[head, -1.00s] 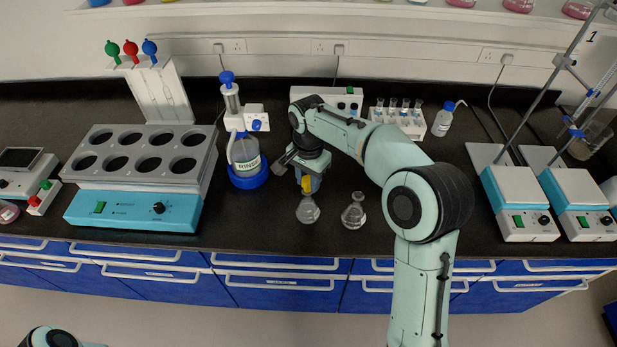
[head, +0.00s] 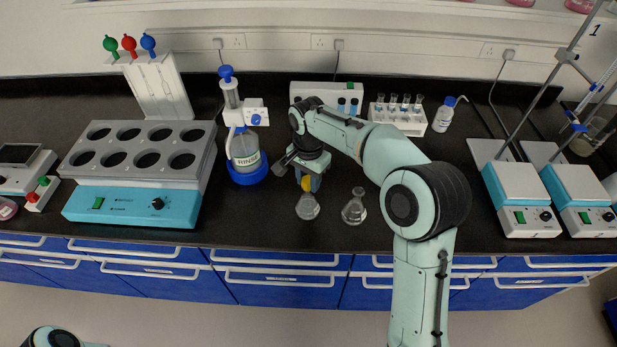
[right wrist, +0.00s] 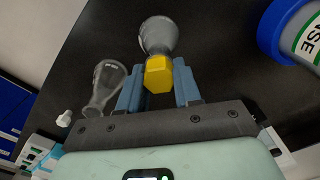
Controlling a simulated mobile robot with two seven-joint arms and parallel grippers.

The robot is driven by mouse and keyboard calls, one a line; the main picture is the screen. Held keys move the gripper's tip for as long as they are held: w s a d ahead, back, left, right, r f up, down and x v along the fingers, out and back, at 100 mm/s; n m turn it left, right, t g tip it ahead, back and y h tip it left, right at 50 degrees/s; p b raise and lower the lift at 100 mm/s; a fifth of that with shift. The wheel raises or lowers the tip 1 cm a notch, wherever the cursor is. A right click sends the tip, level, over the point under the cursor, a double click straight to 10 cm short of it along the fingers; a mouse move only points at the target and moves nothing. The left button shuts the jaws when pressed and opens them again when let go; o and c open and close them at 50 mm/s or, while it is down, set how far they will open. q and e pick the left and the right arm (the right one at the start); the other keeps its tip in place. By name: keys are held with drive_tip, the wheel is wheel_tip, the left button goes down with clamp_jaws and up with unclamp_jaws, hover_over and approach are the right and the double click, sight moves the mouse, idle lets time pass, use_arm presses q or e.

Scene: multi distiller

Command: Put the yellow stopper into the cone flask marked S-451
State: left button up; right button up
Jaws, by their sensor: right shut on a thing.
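My right gripper (head: 307,183) is shut on the yellow stopper (right wrist: 158,75), a yellow hexagonal piece, which also shows in the head view (head: 306,184). The stopper is right at the mouth of a clear cone flask (head: 307,208) standing on the bench. This flask shows behind the stopper in the right wrist view (right wrist: 158,35). The stopper hides the flask's mouth, so I cannot tell how deep it sits or whether it touches. A second cone flask (head: 354,209) stands to the right. I cannot read a mark on either flask. My left gripper is not in view.
A rinse bottle with a blue base (head: 248,174) stands left of the gripper. A heating block with round wells (head: 140,155) is farther left. A test tube rack (head: 400,120) stands behind my right arm, and hotplates (head: 525,197) stand right. The bench front edge is close to the flasks.

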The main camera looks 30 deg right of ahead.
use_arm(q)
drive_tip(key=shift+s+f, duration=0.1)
use_arm(e)
drive_tip(key=shift+f, duration=0.15)
drive_tip(key=o, duration=1.1)
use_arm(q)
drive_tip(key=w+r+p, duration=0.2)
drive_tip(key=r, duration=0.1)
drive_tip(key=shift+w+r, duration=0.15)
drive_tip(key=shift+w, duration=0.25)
use_arm(e)
wheel_tip(320, 180, up, 13)
drive_tip(key=shift+r, duration=0.2)
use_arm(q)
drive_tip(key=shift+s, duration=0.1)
